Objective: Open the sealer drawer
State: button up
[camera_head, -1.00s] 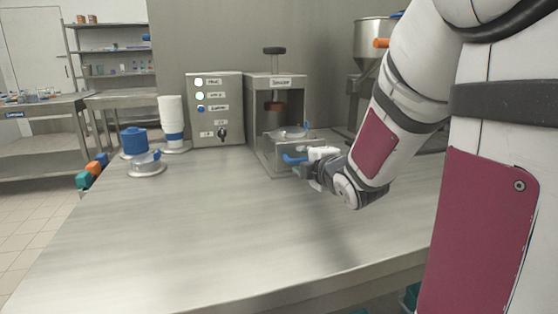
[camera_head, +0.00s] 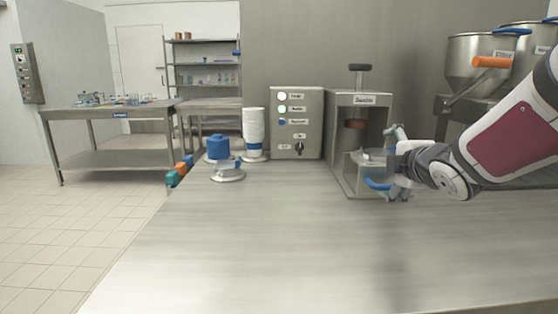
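The sealer (camera_head: 343,132) is a grey metal box with a black knob on top, standing on the table. Its drawer (camera_head: 358,180) is low at the front, with a blue handle (camera_head: 377,184). A clear round piece (camera_head: 374,154) sits at the drawer's top. How far out the drawer is, I cannot tell. My gripper (camera_head: 396,161) is just right of the drawer, with its fingers spread, one high and one low. The lower finger is close beside the handle; contact is unclear. The gripper hides part of the drawer's right side.
Left of the sealer stand a control box (camera_head: 296,125) with buttons and a knob, a white cup stack (camera_head: 253,130), a blue cup stack (camera_head: 217,148) and a round holder (camera_head: 228,173). Steel hoppers (camera_head: 478,62) are at the right. The front of the table (camera_head: 270,245) is clear.

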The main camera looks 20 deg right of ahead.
jog(key=shift+t, duration=0.7)
jog(key=r, duration=0.3)
jog(key=w+r, duration=0.1)
jog(key=r, duration=0.1)
jog(key=shift+d+r, duration=0.15)
jog(key=shift+r, duration=0.05)
jog(key=shift+g, duration=0.6)
jog(key=f, duration=0.2)
jog(key=s+f, duration=0.1)
jog(key=f, duration=0.1)
jog(key=shift+s+a, duration=0.15)
jog(key=shift+a, duration=0.05)
jog(key=shift+c, duration=0.9)
jog(key=shift+p+v, duration=0.3)
jog(key=shift+v, duration=0.6)
jog(key=shift+c, duration=1.3)
jog(key=shift+s, duration=0.35)
jog(key=c, duration=0.5)
jog(key=shift+s+a+f, duration=0.1)
jog(key=shift+s+a, duration=0.05)
jog(key=shift+s, duration=0.1)
jog(key=shift+c, duration=1)
jog(key=f+v, duration=0.1)
jog(key=v, duration=1.1)
jog(key=shift+s+a+f, duration=0.2)
jog(key=shift+s+f, duration=0.05)
jog(key=shift+s, duration=0.35)
